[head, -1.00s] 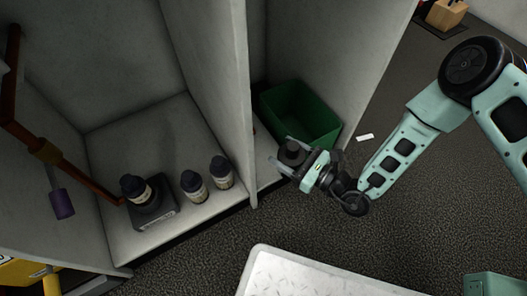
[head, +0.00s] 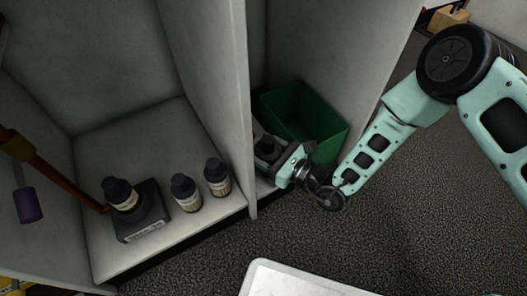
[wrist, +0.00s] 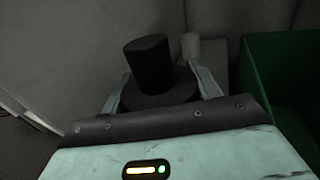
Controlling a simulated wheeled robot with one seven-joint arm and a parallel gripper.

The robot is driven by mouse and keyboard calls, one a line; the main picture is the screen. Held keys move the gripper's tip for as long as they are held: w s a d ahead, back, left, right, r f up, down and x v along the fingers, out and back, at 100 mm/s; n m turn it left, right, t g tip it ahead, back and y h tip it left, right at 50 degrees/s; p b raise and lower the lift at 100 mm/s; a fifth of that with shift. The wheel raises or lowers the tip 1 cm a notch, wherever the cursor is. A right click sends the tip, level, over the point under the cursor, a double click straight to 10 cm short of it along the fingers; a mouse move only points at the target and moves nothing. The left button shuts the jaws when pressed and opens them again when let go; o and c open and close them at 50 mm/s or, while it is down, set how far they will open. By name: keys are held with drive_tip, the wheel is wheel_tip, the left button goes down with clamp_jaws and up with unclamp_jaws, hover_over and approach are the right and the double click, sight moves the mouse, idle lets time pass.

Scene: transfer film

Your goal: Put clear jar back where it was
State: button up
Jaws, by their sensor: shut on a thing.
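My gripper (head: 279,160) is shut on a jar with a tall black cap (head: 267,146), which I take for the clear jar. In the wrist view the black cap (wrist: 148,62) and dark, wide top stand between my two fingers (wrist: 160,92); the jar's lower body is hidden, so I cannot see whether it is clear or touches the floor. My gripper is at the front of the narrow right-hand compartment (head: 262,188), left of a green bin (head: 325,135).
The green bin also shows close on the right in the wrist view (wrist: 262,90). A pale object (wrist: 191,47) stands behind the jar. A divider (head: 235,100) separates the left compartment, where one capped bottle (head: 122,194) stands on a dark block and two bottles (head: 186,192) stand beside it.

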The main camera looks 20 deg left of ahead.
drive_tip(key=o, duration=1.5)
drive_tip(key=shift+c, duration=0.2)
drive_tip(key=shift+d+r, duration=0.1)
drive_tip(key=shift+r, duration=0.05)
drive_tip(key=p+v, duration=0.7)
drive_tip(key=v, duration=0.4)
drive_tip(key=shift+s+d, duration=0.2)
drive_tip(key=shift+d, duration=0.15)
